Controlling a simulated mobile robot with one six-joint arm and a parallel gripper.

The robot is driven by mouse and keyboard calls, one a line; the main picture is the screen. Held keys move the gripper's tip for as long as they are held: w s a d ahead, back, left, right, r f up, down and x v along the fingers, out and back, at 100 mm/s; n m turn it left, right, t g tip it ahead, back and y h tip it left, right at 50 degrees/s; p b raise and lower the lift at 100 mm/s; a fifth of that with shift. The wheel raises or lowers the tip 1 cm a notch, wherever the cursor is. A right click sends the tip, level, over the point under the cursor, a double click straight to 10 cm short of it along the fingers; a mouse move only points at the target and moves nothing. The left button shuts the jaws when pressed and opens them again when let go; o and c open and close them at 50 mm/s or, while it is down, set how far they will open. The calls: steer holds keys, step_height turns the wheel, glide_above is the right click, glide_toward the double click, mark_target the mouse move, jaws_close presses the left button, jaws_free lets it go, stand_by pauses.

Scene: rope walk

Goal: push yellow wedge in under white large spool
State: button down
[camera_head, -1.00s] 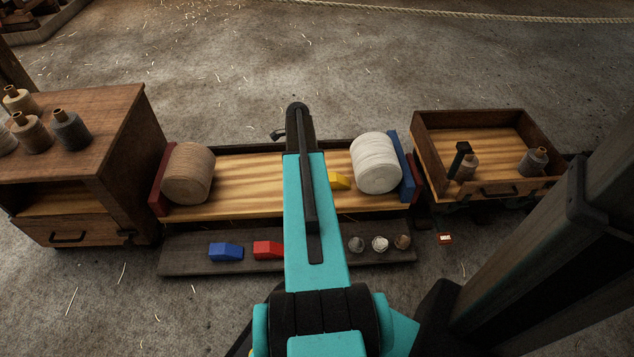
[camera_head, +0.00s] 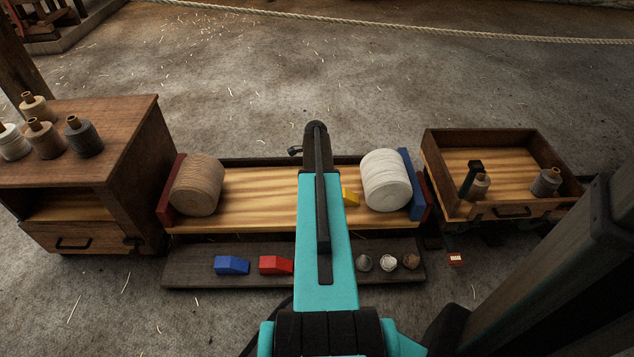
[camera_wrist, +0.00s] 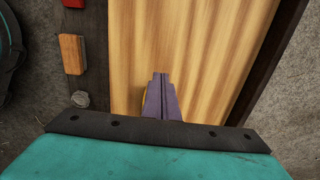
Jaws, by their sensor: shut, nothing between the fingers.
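The yellow wedge (camera_head: 350,198) lies on the wooden deck just left of the white large spool (camera_head: 386,181), with a small gap seeming to show between them; my arm covers its left part. The spool lies on its side against a blue block at the deck's right end. My gripper (camera_wrist: 160,78) shows in the wrist view with its purple fingers shut and empty over the deck. A sliver of yellow (camera_wrist: 143,98) shows at the fingers' left side; contact cannot be told. In the head view my arm hides the gripper. The spool is not visible in the wrist view.
A tan spool (camera_head: 197,184) lies at the deck's left end. The front ledge holds a blue wedge (camera_head: 231,265), a red wedge (camera_head: 276,264) and several small cones (camera_head: 388,263). A cabinet (camera_head: 135,190) stands left and a tray cart (camera_head: 437,183) right. The mid-deck is clear.

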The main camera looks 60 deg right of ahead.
mark_target(345, 197)
step_height(345, 197, down, 7)
steer(key=shift+r+b, duration=0.2)
steer(key=shift+b, duration=0.95)
steer(key=shift+s+d+f+b, duration=0.25)
steer(key=shift+s+d+b, duration=0.5)
steer(key=shift+s, duration=0.25)
steer(key=shift+s+d+r, duration=0.1)
steer(key=shift+s+d, duration=0.35)
steer(key=shift+s, duration=0.15)
steer(key=shift+r, duration=0.1)
